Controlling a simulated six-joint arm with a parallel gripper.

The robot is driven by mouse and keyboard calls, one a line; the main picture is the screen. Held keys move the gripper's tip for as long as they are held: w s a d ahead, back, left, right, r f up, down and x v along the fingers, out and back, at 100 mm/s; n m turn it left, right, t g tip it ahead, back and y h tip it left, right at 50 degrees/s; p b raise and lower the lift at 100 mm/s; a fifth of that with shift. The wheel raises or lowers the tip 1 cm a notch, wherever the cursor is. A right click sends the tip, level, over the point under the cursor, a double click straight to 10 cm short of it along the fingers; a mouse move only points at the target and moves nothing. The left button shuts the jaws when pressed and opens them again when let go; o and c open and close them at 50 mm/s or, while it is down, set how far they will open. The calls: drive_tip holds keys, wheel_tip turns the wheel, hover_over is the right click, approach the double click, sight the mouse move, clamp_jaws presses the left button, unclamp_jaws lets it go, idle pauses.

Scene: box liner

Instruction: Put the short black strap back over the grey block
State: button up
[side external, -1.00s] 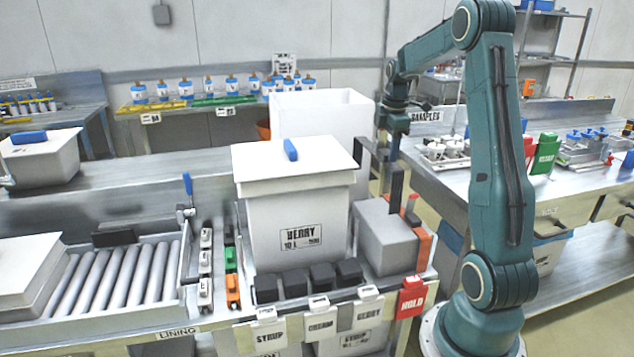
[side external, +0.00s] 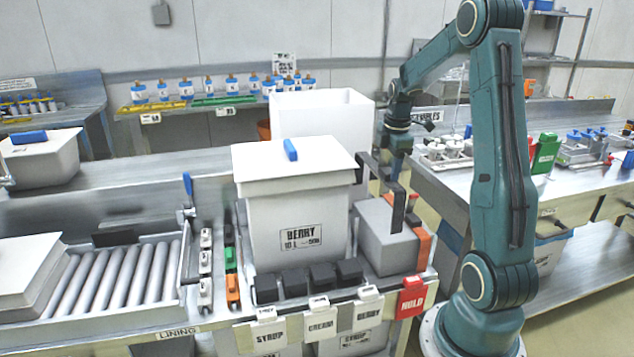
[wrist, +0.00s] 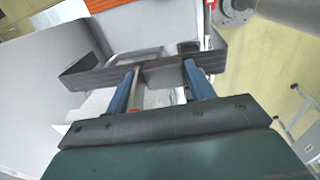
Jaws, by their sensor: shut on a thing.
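The grey block (side external: 385,250) stands at the right end of the bench, beside the white lidded bin. The short black strap (side external: 398,212) is a stiff upside-down U with two hanging legs. My gripper (side external: 384,178) is shut on the strap's middle and holds it above the block. The near leg overlaps the block's front in the side view; I cannot tell whether it touches. In the wrist view the strap (wrist: 155,74) crosses at the tips of my blue fingers (wrist: 161,70), with a leg bent at each side. The pale block top (wrist: 145,30) lies beyond it.
The white bin (side external: 295,215) with a blue-handled lid stands close left of the block. Several dark blocks (side external: 322,275) line the front. An orange piece (side external: 424,245) sits right of the block, above a red HOLD tag (side external: 411,296).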

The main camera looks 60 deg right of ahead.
drive_tip(key=shift+f, duration=8.25)
drive_tip(key=o, duration=1.8)
drive_tip(key=shift+r, duration=0.1)
wheel_tip(320, 180, up, 9)
drive_tip(key=shift+f, duration=0.1)
drive_tip(key=shift+a, duration=0.1)
